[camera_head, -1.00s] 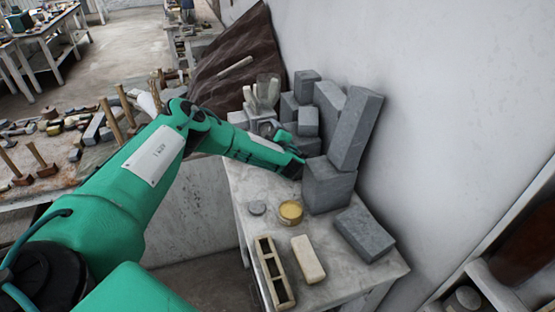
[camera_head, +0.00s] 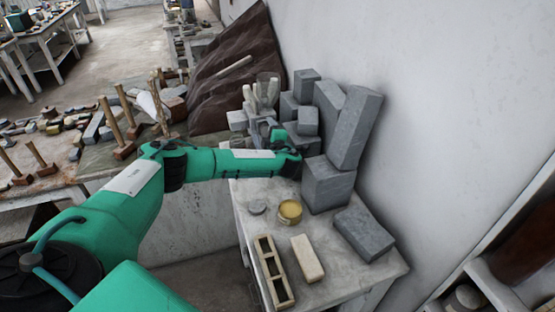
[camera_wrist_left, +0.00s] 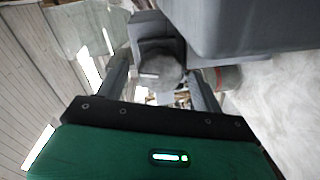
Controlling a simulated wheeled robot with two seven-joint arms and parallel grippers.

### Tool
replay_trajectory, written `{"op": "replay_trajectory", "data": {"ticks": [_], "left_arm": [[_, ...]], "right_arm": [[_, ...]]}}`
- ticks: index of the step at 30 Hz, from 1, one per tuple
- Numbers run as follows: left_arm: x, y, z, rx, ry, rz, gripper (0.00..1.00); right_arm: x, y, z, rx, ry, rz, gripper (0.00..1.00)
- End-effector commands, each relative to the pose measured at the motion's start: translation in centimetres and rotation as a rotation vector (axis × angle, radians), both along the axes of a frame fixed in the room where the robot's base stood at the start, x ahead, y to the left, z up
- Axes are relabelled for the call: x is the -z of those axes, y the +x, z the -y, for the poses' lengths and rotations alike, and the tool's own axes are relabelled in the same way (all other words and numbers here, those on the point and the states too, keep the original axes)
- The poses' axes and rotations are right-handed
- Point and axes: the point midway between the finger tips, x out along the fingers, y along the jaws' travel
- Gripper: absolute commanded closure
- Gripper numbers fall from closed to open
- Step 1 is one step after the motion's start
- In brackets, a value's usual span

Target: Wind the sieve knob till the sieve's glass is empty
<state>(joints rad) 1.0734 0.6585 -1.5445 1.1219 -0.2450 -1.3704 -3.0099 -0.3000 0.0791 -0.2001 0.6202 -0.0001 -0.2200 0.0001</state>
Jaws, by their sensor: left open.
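The sieve (camera_head: 256,124) is a grey device at the back of the small stone-topped table, with a clear glass (camera_head: 268,86) on top. My left arm hides part of it, and I cannot tell how much the glass holds. My left gripper (camera_head: 287,150) is at the sieve's near side, in front of the grey blocks. In the left wrist view its two dark fingers (camera_wrist_left: 160,74) are apart. A round grey knob (camera_wrist_left: 160,72) shows between them; I cannot tell whether they touch it. My right gripper is out of view.
Grey blocks (camera_head: 328,184) stand close to the right of my left gripper. A yellow tin (camera_head: 290,211), a grey disc (camera_head: 257,207), a slotted wooden box (camera_head: 268,262) and a pale bar (camera_head: 307,258) lie nearer on the table. The wall rises at right.

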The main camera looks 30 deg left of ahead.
Motion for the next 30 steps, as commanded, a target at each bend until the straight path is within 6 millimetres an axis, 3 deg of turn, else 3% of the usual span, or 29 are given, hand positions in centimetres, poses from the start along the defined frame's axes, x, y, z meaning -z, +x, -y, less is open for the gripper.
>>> {"op": "replay_trajectory", "data": {"ticks": [30], "left_arm": [[0.27,-0.15,0.02,-0.001,-0.216,0.248,0.32]], "right_arm": [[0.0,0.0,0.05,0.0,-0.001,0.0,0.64]]}}
